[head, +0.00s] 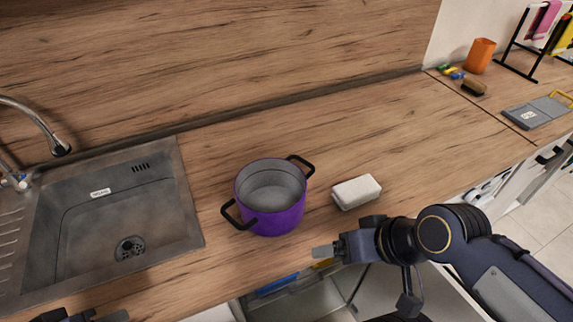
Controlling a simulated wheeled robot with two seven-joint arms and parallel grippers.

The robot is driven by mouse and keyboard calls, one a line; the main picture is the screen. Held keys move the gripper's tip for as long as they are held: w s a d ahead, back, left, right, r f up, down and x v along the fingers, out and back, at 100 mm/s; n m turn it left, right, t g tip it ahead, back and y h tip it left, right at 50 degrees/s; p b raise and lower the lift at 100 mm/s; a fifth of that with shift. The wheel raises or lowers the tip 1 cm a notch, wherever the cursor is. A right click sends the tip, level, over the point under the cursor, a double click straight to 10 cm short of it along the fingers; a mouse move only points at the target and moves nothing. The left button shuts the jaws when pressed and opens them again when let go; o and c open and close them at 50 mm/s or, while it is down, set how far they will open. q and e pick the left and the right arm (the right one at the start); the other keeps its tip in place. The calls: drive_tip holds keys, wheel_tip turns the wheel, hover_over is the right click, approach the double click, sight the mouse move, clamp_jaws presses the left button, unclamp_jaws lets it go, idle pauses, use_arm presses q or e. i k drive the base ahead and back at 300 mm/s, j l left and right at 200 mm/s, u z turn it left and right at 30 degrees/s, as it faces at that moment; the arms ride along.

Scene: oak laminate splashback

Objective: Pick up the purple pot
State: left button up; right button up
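The purple pot (271,215) stands upright on the wooden counter, right of the sink. Its inside is grey and looks empty. One black handle points to the front left and the other to the back right. My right gripper (320,252) is at the counter's front edge, to the front right of the pot and apart from it. Its fingers are seen side-on, so their opening is unclear. My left gripper (112,316) just shows at the bottom edge, in front of the sink, mostly cut off. The pot is not held.
A white block (356,192) lies close right of the pot. The sink (110,225) with its faucet (42,128) is on the left. An open drawer or appliance (300,297) is below the counter edge. An orange cup (480,55), brush (473,87) and grey scale (537,112) are far right.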

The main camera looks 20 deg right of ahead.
sight(270, 192)
drive_tip(key=l+u, duration=0.55)
drive_tip(key=u, duration=0.25)
drive_tip(key=k+l+u, duration=0.15)
drive_tip(key=u, duration=0.25)
drive_tip(key=l, duration=0.1)
